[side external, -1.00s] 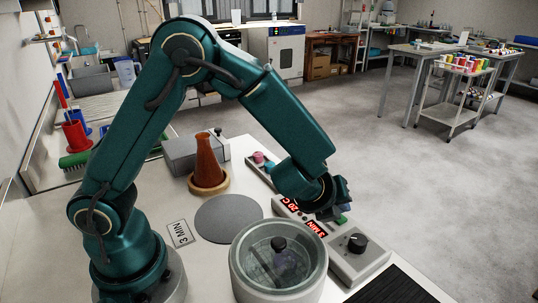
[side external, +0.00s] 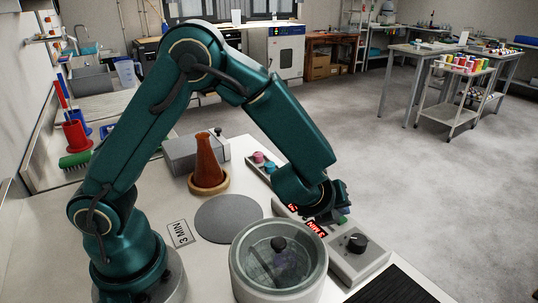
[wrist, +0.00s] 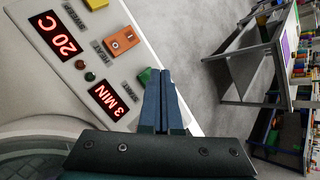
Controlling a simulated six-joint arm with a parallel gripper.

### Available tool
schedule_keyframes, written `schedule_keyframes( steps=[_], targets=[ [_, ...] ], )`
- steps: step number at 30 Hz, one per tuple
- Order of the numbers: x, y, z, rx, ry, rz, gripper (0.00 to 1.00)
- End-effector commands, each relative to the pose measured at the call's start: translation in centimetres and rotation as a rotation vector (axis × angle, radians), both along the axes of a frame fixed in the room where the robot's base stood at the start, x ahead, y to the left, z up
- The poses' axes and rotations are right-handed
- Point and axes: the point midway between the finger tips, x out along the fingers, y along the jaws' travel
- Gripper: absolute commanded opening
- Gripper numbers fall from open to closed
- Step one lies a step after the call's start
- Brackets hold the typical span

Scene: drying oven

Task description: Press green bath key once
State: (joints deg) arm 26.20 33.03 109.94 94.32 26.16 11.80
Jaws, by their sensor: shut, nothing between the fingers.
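The green key (wrist: 145,76) is on the light control panel (wrist: 120,40), beside the lit 3 MIN display (wrist: 109,101). My gripper (wrist: 164,72) is shut and empty. Its fingertips are right next to the green key in the wrist view and partly cover it; I cannot tell whether they touch it. In the side view my gripper (side external: 335,213) is low over the panel and hides most of its keys. The round bath (side external: 240,272) with a clear lid and dark knob stands in front of the panel.
An orange rocker switch (wrist: 122,41), a yellow key (wrist: 96,4) and a lit 20 C display (wrist: 55,36) share the panel. A black knob (side external: 356,242) is at its right. A brown flask (side external: 207,163) and a grey disc (side external: 228,219) stand to the left.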

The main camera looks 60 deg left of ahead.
Motion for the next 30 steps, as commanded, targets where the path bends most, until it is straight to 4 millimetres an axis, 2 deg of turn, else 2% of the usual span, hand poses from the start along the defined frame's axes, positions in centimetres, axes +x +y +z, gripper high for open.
schedule_keyframes(
  steps=[30],
  targets=[
    [-0.02,0.0,-0.83,0.0,0.002,-0.001,0.0]
  ],
)
